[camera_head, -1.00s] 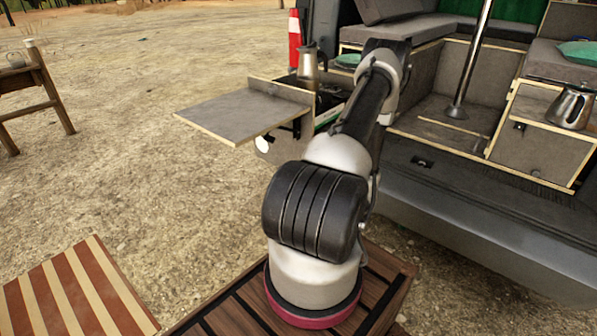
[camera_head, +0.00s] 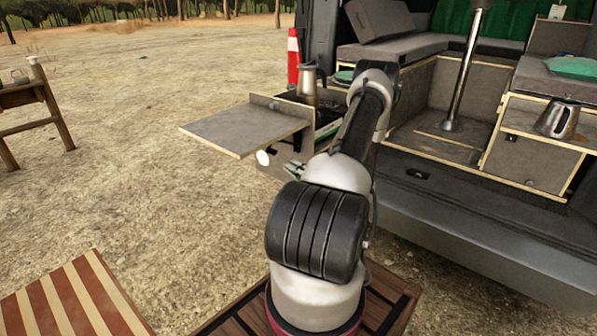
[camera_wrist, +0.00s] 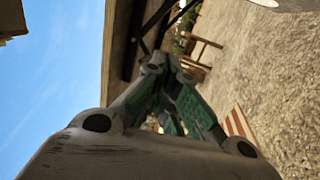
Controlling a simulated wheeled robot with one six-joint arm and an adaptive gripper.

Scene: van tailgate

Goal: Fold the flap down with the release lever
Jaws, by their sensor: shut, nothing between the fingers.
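The flap (camera_head: 245,130) is a grey panel with pale edges. It stands out level to the left of the van's pull-out unit. In the wrist view, which is turned on its side, the flap's pale edge and underside (camera_wrist: 115,50) run along the left, with dark bracket parts beside them. My gripper (camera_wrist: 168,72) is shut and empty, its tips close to these dark parts; I cannot tell whether they touch. In the head view my gripper (camera_head: 294,171) shows partly, below the flap's right end. I cannot make out the release lever clearly.
A metal pot (camera_head: 308,82) stands on the pull-out unit behind the flap. A red and white cone (camera_head: 293,60) is behind it. A kettle (camera_head: 557,120) sits at the right in the van. The ground left of the flap is clear, with a wooden table (camera_head: 30,100) farther off.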

